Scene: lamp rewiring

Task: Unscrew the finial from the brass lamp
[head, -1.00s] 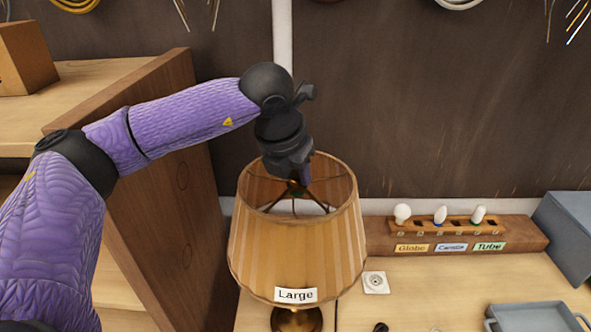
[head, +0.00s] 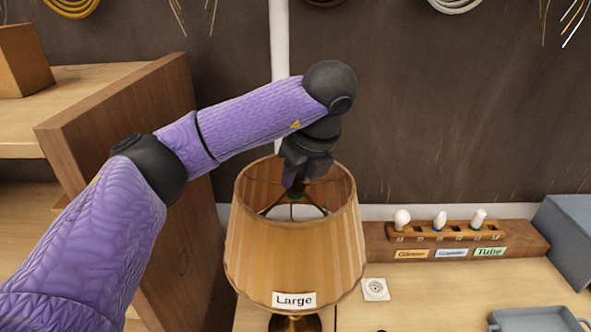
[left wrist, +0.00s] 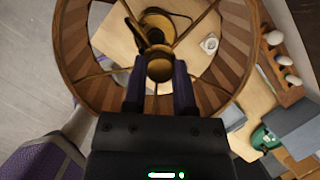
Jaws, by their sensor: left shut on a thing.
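The brass lamp's base (head: 296,323) shows at the bottom edge of the head view. Its pleated tan shade (head: 293,255), labelled "Large", stands upright above it. My left gripper (head: 294,188) points down into the shade's open top, over the middle of the spokes. In the left wrist view, the left gripper (left wrist: 159,80) has its fingers on either side of the round brass finial (left wrist: 160,68) at the spoke hub, and is shut on it. The fingers hide part of the finial, and in the head view it is mostly hidden. My right gripper is not in view.
A wooden bulb rack (head: 455,240) with several bulbs stands right of the lamp. A wall socket-like white plate (head: 376,289) lies nearby. A grey tray (head: 538,319) and blue-grey box (head: 566,238) are at the right. A wooden shelf panel (head: 150,165) stands at the left.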

